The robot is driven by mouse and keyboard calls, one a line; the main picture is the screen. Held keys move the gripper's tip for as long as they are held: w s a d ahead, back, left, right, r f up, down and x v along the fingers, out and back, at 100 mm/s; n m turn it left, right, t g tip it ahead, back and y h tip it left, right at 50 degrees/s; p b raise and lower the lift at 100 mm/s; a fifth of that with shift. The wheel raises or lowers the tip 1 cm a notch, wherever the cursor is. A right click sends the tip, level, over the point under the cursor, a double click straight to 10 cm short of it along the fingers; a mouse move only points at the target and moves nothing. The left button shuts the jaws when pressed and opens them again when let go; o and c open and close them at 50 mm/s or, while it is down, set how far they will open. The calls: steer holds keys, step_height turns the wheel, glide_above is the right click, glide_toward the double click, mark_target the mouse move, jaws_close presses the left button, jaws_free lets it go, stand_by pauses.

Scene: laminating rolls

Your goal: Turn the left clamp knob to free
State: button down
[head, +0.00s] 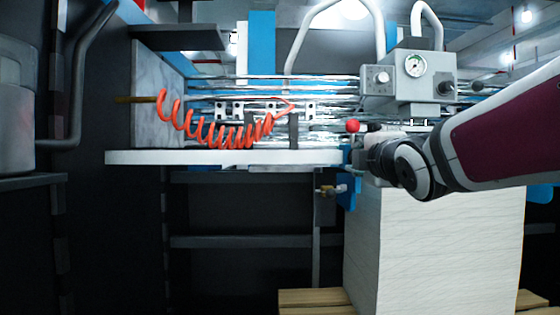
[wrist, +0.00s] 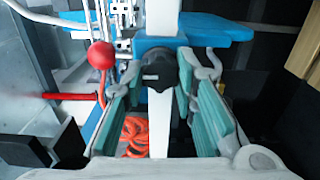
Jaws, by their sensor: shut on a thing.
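A black clamp knob (wrist: 158,65) sits on a blue bracket (wrist: 205,28) in the upper middle of the wrist view. A light bar runs through it, and a small pale pin shows on its face. My gripper (wrist: 160,80) has a teal-padded finger on each side of the knob and is shut on it. In the head view my gripper (head: 368,156) is at the right end of the white shelf, near the blue bracket. The knob is hidden there. The knob's turn angle cannot be read clearly.
A red ball-topped lever (wrist: 101,55) stands close to the left finger. A coiled orange hose (head: 205,132) hangs above the white shelf (head: 220,158). A grey gauge box (head: 400,85) is above my gripper, and a tall white paper stack (head: 445,250) stands below it.

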steer(key=c, duration=1.3)
jaws_free()
steer(key=shift+f, duration=0.1)
steer(key=s, duration=1.2)
